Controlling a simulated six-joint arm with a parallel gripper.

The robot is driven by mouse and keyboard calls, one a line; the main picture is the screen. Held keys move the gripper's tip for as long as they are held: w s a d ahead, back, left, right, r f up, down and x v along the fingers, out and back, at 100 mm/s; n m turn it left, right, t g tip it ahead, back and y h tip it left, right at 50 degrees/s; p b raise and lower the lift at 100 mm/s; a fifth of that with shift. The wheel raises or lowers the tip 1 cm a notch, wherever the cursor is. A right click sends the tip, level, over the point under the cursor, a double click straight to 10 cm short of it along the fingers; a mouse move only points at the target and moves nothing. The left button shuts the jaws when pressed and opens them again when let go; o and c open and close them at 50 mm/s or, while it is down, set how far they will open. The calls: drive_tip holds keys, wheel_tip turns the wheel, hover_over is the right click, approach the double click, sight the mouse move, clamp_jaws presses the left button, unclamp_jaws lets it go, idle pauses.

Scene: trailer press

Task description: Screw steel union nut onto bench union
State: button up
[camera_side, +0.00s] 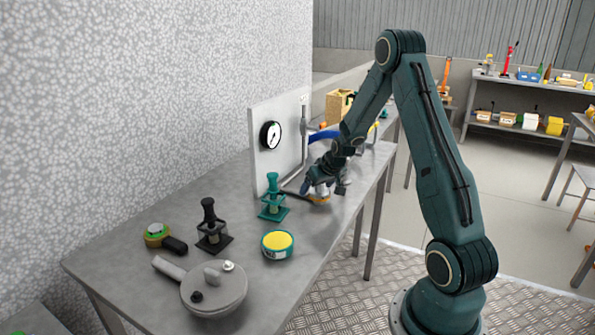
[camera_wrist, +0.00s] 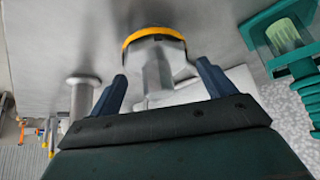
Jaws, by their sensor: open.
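In the wrist view, the two blue fingers of my gripper (camera_wrist: 163,82) stand apart, one on each side of a grey metal fitting (camera_wrist: 158,72). Its wide steel head, which looks like the union nut (camera_wrist: 155,52), has a yellow-orange ring at the far side. I see gaps between the fingers and the fitting. I cannot tell nut from bench union clearly, nor whether they are threaded together. In the side view, my gripper (camera_side: 312,186) is low over the bench, and the yellow ring (camera_side: 320,200) shows just under it. The gripper hides most of the fitting there.
A panel with a gauge (camera_side: 271,135) stands behind. A teal stand (camera_side: 272,198), a black stand (camera_side: 212,228), a yellow-topped tin (camera_side: 277,243), a tape measure (camera_side: 157,235) and a round grey lidded pan (camera_side: 214,290) occupy the bench (camera_side: 120,265). A metal post (camera_wrist: 82,98) is left of my fingers.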

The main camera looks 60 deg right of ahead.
drive_tip(key=shift+w+a+n+t+y, duration=0.1)
drive_tip(key=shift+a+n+t+y, duration=0.1)
drive_tip(key=shift+n+y, duration=0.95)
drive_tip(key=shift+a+n+t+y, duration=0.15)
drive_tip(key=shift+n+y, duration=0.3)
drive_tip(key=shift+n, duration=1.4)
drive_tip(key=shift+d, duration=0.1)
drive_tip(key=shift+c, duration=0.2)
drive_tip(key=c, duration=1)
drive_tip(key=shift+c, duration=0.2)
drive_tip(key=shift+d+m+h, duration=0.15)
drive_tip(key=shift+m+h, duration=0.65)
drive_tip(key=shift+m, duration=0.7)
drive_tip(key=shift+d+m+h, duration=0.1)
drive_tip(key=shift+m+h, duration=0.7)
drive_tip(key=shift+m, duration=0.7)
